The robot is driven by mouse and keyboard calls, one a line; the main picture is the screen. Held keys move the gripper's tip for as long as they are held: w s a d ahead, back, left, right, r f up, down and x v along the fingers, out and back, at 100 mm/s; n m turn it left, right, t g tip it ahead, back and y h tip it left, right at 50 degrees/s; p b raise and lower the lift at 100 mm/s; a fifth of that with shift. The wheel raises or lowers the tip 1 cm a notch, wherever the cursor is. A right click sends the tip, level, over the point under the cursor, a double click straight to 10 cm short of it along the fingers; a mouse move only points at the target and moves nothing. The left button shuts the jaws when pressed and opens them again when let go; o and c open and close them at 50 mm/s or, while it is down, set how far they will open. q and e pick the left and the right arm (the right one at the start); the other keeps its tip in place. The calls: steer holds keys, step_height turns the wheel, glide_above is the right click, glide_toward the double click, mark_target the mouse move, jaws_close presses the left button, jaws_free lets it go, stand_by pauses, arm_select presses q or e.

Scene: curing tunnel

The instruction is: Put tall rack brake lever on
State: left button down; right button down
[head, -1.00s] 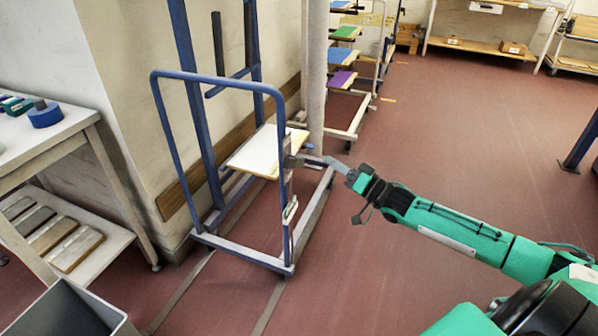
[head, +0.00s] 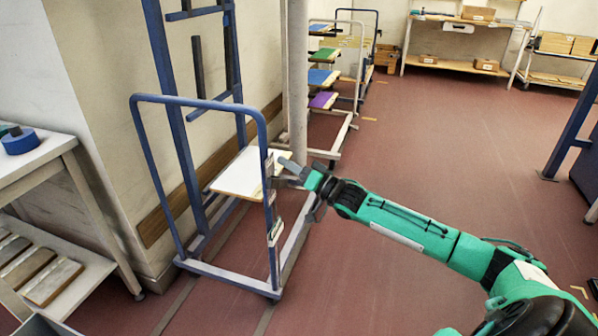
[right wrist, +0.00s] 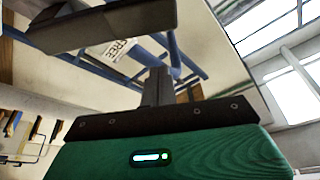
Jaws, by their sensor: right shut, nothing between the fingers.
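The tall rack is a blue tube frame (head: 188,100) with a pale shelf (head: 240,175), standing upright by the wall. In the right wrist view a finger (right wrist: 157,88) points toward blue tubes and a white label (right wrist: 118,50) reading "FREE". A dark bar crosses the top left. My left gripper is out of view.
A grey pole (head: 298,80) stands behind the rack. More racks with coloured boards (head: 324,77) line the wall beyond. A worktable (head: 60,145) is at the left, with boards on its lower shelf. The red floor (head: 450,130) to the right is largely clear.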

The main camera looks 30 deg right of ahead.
mark_target(273, 182)
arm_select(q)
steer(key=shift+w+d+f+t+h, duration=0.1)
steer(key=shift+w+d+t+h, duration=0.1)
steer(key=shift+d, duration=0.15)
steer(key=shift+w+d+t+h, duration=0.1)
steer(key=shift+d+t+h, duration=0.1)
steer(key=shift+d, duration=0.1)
arm_select(e)
steer(key=shift+s+a+f, duration=0.15)
steer(key=shift+a+f, duration=0.45)
steer(key=shift+f, duration=0.15)
steer(key=shift+s+a+f, duration=0.1)
steer(key=shift+a+f, duration=0.45)
steer(key=shift+f, duration=0.2)
arm_select(q)
steer(key=shift+b, duration=0.3)
arm_select(e)
steer(key=shift+f, duration=0.1)
